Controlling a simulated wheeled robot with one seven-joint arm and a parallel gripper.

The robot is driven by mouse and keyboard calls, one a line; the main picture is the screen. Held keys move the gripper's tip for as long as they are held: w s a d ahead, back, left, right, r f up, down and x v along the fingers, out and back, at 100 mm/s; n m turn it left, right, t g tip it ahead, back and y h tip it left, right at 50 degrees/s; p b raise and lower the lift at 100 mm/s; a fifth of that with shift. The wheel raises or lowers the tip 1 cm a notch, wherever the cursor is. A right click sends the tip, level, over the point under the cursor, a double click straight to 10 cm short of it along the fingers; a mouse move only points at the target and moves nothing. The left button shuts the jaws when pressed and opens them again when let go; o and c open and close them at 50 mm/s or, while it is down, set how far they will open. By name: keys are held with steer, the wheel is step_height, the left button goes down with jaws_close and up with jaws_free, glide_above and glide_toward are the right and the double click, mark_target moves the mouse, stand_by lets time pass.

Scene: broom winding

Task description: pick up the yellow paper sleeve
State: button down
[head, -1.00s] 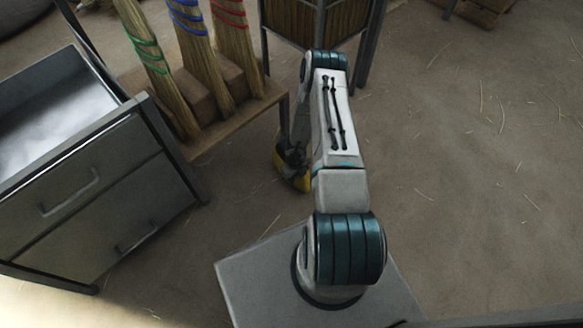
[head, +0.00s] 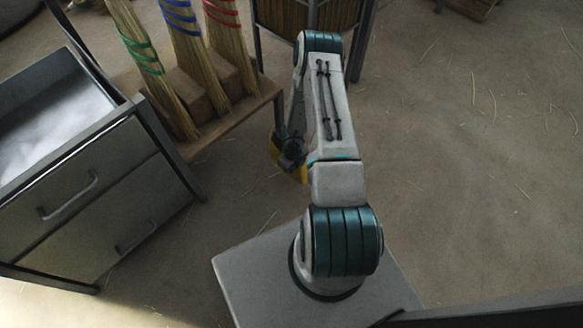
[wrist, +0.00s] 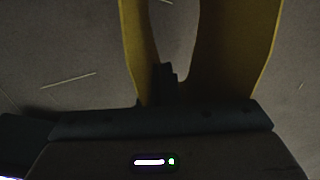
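The view is dim, and the sleeve's height above the floor is hard to judge.
A wooden rack (head: 236,118) holds brooms wound in green, blue and red at the upper left. A metal drawer cabinet (head: 95,195) with an open top stands at the left. A straw-filled bin (head: 310,14) stands behind my arm.

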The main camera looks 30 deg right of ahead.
steer(key=shift+s+d+r+b, duration=0.15)
steer(key=shift+s+r+b, duration=0.15)
steer(key=shift+s, duration=0.25)
steer(key=s+d+r+p, duration=0.1)
steer(key=s+d+r, duration=0.2)
steer(key=s+r, duration=0.3)
steer(key=s, duration=0.3)
steer(key=shift+s, duration=0.15)
steer(key=w+a+r+n, duration=0.6)
steer(key=w+r+n, duration=0.2)
steer(key=r+n, duration=0.35)
steer(key=w+a+r+n, duration=0.6)
steer(key=w+r+n, duration=0.3)
steer(key=r+n, duration=0.3)
steer(key=s+a+r+n+p, duration=0.1)
steer(key=r+n+p, duration=0.3)
steer(key=r+p, duration=1.3)
steer(key=s+a+r+n+p, duration=0.2)
steer(key=r+n+p, duration=0.3)
steer(key=r+p, duration=1.1)
step_height(320, 180, up, 2)
steer(key=shift+s+a+r+p, duration=0.2)
steer(key=shift+s+p, duration=0.2)
steer(key=shift+s, duration=0.05)
